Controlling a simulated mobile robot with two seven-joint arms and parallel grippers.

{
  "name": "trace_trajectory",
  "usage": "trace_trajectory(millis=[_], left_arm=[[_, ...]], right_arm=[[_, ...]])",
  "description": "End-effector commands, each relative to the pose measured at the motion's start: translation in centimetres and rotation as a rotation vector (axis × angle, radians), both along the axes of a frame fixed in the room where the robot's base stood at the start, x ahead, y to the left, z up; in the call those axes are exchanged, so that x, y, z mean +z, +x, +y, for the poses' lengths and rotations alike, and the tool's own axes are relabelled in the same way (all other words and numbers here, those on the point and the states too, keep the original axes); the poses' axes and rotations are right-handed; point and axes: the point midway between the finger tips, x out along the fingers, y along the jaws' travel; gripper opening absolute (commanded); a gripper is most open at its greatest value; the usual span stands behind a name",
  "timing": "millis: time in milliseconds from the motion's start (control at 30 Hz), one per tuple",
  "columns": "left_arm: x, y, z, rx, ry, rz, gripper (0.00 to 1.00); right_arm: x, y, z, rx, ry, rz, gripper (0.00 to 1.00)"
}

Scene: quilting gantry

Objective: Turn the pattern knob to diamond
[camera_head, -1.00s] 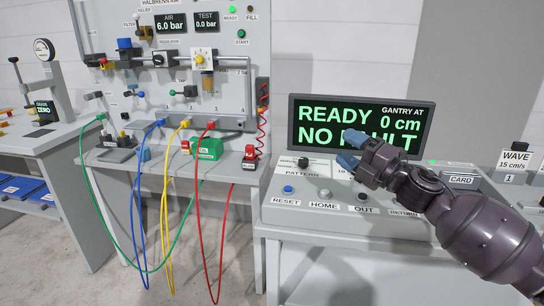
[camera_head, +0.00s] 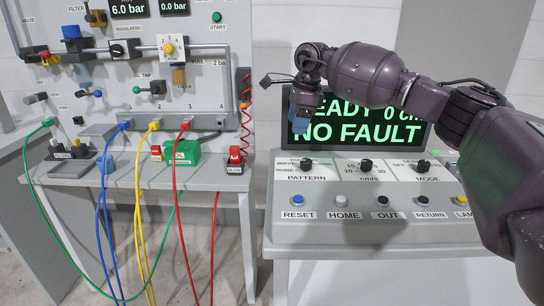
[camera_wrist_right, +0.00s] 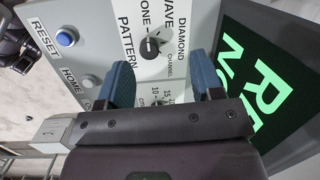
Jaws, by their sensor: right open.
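The pattern knob (camera_head: 306,163) is a small black knob at the left of the control panel's upper row, above the PATTERN label. It also shows in the right wrist view (camera_wrist_right: 150,47), with NONE, WAVE, DIAMOND and CHANNEL printed around it. I cannot tell for sure which word it points to. My right gripper (camera_head: 303,112) hangs fingers-down above the knob, in front of the display, apart from it. In the right wrist view the blue fingers of the right gripper (camera_wrist_right: 162,82) are spread with nothing between them. My left gripper is not in view.
The display (camera_head: 360,130) behind the panel reads NO FAULT. Two more black knobs (camera_head: 365,164) (camera_head: 421,166) stand right of the pattern knob. A row of buttons, starting with blue RESET (camera_head: 297,200), lies in front. An air bench with coloured hoses (camera_head: 183,200) stands left.

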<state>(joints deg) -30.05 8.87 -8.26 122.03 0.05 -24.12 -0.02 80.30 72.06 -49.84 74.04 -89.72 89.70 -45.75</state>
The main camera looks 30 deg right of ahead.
Motion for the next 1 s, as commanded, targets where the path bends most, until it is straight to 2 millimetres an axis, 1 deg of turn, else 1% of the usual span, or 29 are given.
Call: trace_trajectory(millis=[33, 100, 233, 367, 467, 667, 800, 1000], left_arm=[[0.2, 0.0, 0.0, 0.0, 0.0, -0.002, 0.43], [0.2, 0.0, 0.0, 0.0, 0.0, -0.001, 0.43], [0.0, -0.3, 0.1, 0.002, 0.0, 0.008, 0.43], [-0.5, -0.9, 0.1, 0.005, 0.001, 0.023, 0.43], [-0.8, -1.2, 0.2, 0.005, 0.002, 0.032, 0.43], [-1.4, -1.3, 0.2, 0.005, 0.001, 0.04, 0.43], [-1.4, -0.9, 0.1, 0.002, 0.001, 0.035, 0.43], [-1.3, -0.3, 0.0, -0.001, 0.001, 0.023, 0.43]], right_arm=[[0.0, -0.7, -0.9, 0.021, -0.047, 0.038, 0.6], [-0.1, -1.5, -1.6, 0.058, -0.095, 0.087, 0.6], [-0.1, -2.5, -2.0, 0.115, -0.125, 0.147, 0.6], [-0.7, -2.5, -2.0, 0.137, -0.126, 0.148, 0.6], [-1.9, -2.5, -2.0, 0.137, -0.125, 0.149, 0.6], [-5.3, -2.5, -2.0, 0.137, -0.124, 0.151, 0.6], [-7.7, -2.5, -1.9, 0.137, -0.123, 0.151, 0.6], [-10.0, -2.5, -1.9, 0.137, -0.122, 0.148, 0.6]])
